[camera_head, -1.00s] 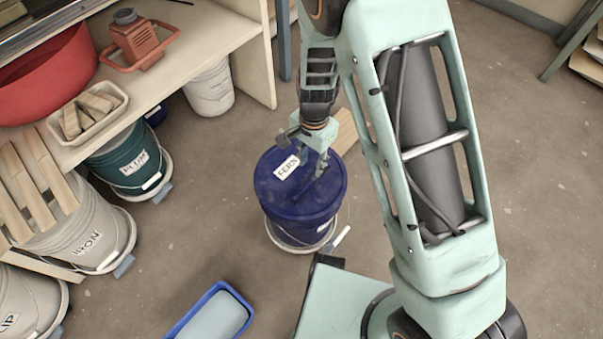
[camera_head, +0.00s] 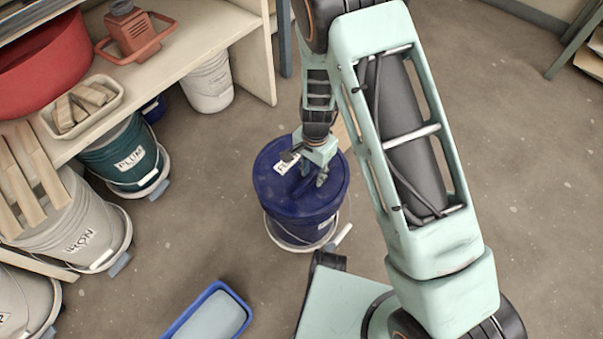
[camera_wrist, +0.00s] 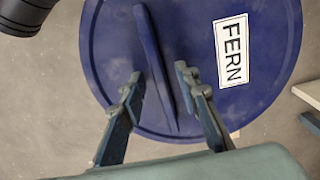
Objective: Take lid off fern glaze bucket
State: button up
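The fern glaze bucket (camera_head: 300,225) is dark blue and stands upright on the floor, with a pale ring and wire handle at its base. Its blue lid (camera_head: 268,185) is seated on top. The wrist view shows the lid (camera_wrist: 110,50) with a white FERN label (camera_wrist: 234,50) and a raised blue ridge (camera_wrist: 155,65) across it. My gripper (camera_wrist: 160,82) is open, its two fingers on either side of the ridge with gaps. In the head view my gripper (camera_head: 311,178) is over the lid's middle; it partly hides the label.
A white bucket (camera_head: 210,85) stands behind. A blue-rimmed tray (camera_head: 212,312) lies on the floor in front. Open floor (camera_head: 190,225) lies left of the fern bucket.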

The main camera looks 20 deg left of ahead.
jog(key=shift+f, duration=0.2)
dwell(0.4)
grip_shut()
dwell(0.3)
